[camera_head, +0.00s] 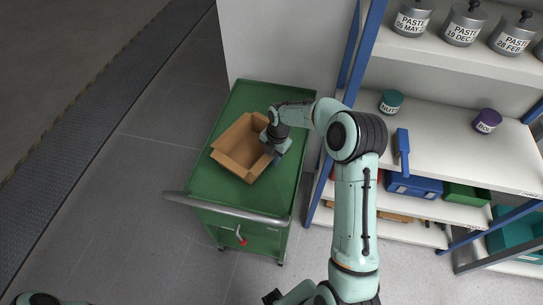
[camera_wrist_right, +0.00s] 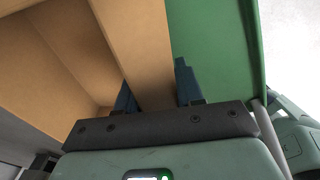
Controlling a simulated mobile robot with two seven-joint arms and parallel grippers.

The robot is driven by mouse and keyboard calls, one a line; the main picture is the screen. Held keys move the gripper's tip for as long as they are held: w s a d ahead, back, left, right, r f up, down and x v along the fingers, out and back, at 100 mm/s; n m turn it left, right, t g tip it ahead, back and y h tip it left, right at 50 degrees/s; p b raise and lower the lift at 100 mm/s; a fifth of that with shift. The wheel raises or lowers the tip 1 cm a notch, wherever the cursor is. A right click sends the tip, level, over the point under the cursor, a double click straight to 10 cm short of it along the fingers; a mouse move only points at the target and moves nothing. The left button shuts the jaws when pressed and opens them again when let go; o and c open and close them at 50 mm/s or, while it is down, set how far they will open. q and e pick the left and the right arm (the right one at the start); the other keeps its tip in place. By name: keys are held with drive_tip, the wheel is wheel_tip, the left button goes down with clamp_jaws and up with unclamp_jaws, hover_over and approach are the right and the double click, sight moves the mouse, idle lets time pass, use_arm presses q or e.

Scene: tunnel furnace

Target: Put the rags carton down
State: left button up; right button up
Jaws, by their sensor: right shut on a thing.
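The rags carton is an open, empty brown cardboard box (camera_head: 236,152) on the green top of a cart (camera_head: 285,97). My right gripper (camera_head: 271,155) is at the carton's right side. In the right wrist view the fingers (camera_wrist_right: 156,90) straddle one carton wall (camera_wrist_right: 140,45) and are shut on it, one finger inside and one outside. The green cart top (camera_wrist_right: 212,45) shows beyond the wall. I cannot tell whether the carton's bottom fully touches the cart top. My left gripper is not in view; only a bit of my left arm shows at the bottom left.
The cart has a grey push handle (camera_head: 228,209) at its front. On the right, a white shelf rack (camera_head: 455,140) with blue posts holds grey paste pots (camera_head: 463,24), a teal jar (camera_head: 391,101), a purple jar (camera_head: 487,120) and blue bins (camera_head: 413,186). The floor at left is clear.

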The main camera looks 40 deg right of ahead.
drive_tip(key=shift+f, duration=0.15)
drive_tip(key=shift+f, duration=0.1)
drive_tip(key=shift+f, duration=0.15)
drive_tip(key=o, duration=1.1)
drive_tip(key=r, duration=0.4)
drive_tip(key=d+r, duration=0.1)
drive_tip(key=r, duration=0.7)
drive_tip(key=shift+s+d+r, duration=0.2)
drive_tip(key=shift+s+d, duration=0.1)
drive_tip(key=shift+s, duration=0.1)
